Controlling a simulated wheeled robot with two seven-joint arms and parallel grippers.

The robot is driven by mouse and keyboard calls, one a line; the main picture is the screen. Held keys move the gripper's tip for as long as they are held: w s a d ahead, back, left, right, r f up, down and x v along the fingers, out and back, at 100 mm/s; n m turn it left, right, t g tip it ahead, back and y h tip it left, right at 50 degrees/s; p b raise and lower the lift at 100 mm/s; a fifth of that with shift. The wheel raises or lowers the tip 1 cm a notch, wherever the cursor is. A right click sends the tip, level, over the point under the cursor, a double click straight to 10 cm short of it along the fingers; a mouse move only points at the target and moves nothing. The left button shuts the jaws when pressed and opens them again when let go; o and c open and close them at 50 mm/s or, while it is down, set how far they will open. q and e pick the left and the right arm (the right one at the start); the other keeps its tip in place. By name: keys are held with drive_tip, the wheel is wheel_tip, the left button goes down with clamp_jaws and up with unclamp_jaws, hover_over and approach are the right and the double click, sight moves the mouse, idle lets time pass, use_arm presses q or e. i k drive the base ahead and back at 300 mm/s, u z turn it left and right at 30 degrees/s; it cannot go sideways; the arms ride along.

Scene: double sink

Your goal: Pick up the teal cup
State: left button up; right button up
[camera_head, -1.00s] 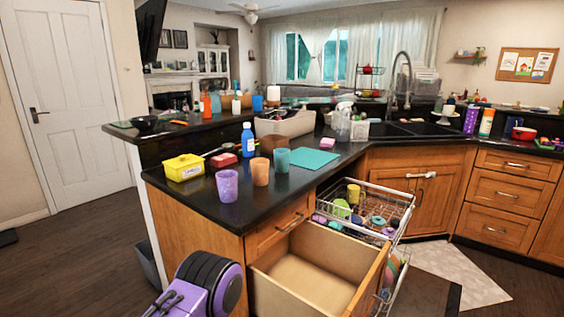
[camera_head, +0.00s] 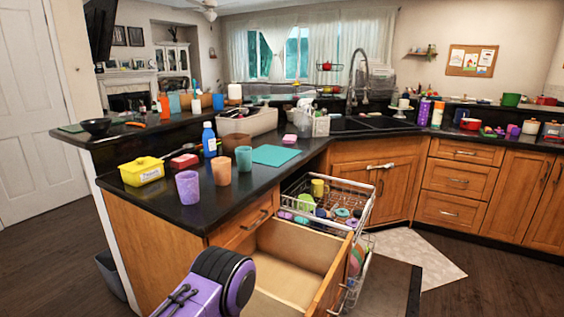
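The teal cup (camera_head: 244,159) stands upright on the dark counter, near the edge above the pulled-out drawer. An orange cup (camera_head: 221,171) and a purple cup (camera_head: 188,187) stand to its left and nearer. A teal mat (camera_head: 275,155) lies flat just right of it. A purple and black part of my arm shows at the bottom, well below the counter top and apart from the cup. I see no gripper fingers on either side.
An open wooden drawer (camera_head: 330,287) and a pulled-out dish rack (camera_head: 352,190) stick out below the counter. A yellow box (camera_head: 142,171), a blue bottle (camera_head: 209,140) and a brown cup (camera_head: 232,142) stand near the cups. The floor at right is mostly clear.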

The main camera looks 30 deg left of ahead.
sight(243, 154)
drive_tip(key=z, duration=3.1)
drive_tip(key=k, duration=2.8)
drive_tip(key=u, duration=1.1)
